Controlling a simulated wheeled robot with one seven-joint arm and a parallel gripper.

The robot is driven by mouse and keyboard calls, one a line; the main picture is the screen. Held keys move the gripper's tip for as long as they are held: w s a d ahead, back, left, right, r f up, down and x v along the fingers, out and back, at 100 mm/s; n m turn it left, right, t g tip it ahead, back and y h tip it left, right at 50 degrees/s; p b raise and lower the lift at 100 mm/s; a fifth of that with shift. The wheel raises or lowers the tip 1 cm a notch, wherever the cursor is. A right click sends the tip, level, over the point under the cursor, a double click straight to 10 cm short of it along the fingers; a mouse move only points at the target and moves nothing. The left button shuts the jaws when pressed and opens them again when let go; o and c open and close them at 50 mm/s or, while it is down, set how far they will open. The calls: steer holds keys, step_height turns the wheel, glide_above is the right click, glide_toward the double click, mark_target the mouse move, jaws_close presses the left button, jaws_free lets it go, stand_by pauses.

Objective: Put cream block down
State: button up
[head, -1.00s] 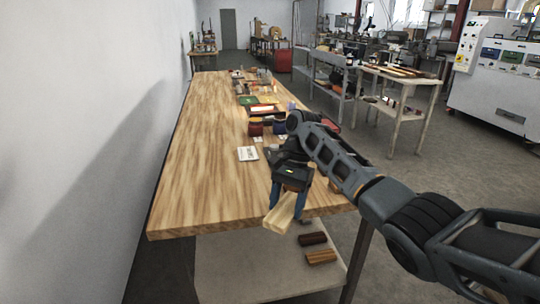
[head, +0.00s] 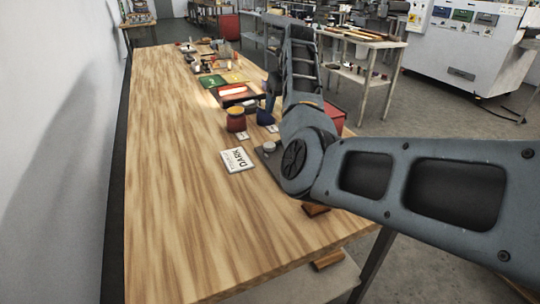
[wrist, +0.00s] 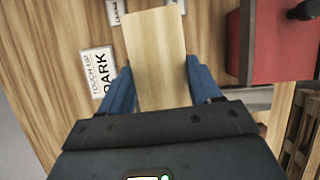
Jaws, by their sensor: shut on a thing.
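The cream block (wrist: 157,55) is a long, pale wood-grained piece in the wrist view. My gripper (wrist: 160,85) is shut on it, with a blue finger against each long side. The block points away from the gripper, over the wooden tabletop (head: 180,180). I cannot tell whether it touches the table. In the head view my arm hides the block and the gripper's fingers. A white card reading DARK (head: 238,160) lies on the table; it also shows left of the block in the wrist view (wrist: 99,75).
A red-orange jar (head: 236,120) and a blue jar (head: 265,117) stand behind the card. A red box-like thing (wrist: 280,45) is right of the block. A brown block (head: 316,209) shows under my arm, and another (head: 328,260) below the table edge. The table's left half is clear.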

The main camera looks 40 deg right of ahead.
steer(key=shift+w+f+m, duration=0.15)
steer(key=shift+f+m, duration=0.1)
steer(key=shift+m, duration=0.05)
steer(key=shift+s+a+f, duration=0.2)
steer(key=shift+s+f, duration=0.05)
steer(key=s+a+f+p, duration=0.1)
steer(key=s+a+f, duration=0.1)
steer(key=s, duration=0.1)
steer(key=s+a+f+p, duration=0.1)
steer(key=s+f, duration=0.1)
steer(key=s, duration=0.1)
steer(key=s+a+f+p, duration=0.1)
steer(key=s+a+f, duration=0.1)
steer(key=s, duration=0.1)
steer(key=shift+s+a+f, duration=0.1)
steer(key=shift+a+f, duration=0.05)
steer(key=shift+a, duration=0.15)
step_height(320, 180, down, 3)
steer(key=shift+f, duration=0.6)
steer(key=shift+c, duration=0.9)
steer(key=o, duration=1.3)
steer(key=shift+r, duration=0.1)
steer(key=v, duration=1.2)
steer(key=shift+a, duration=0.1)
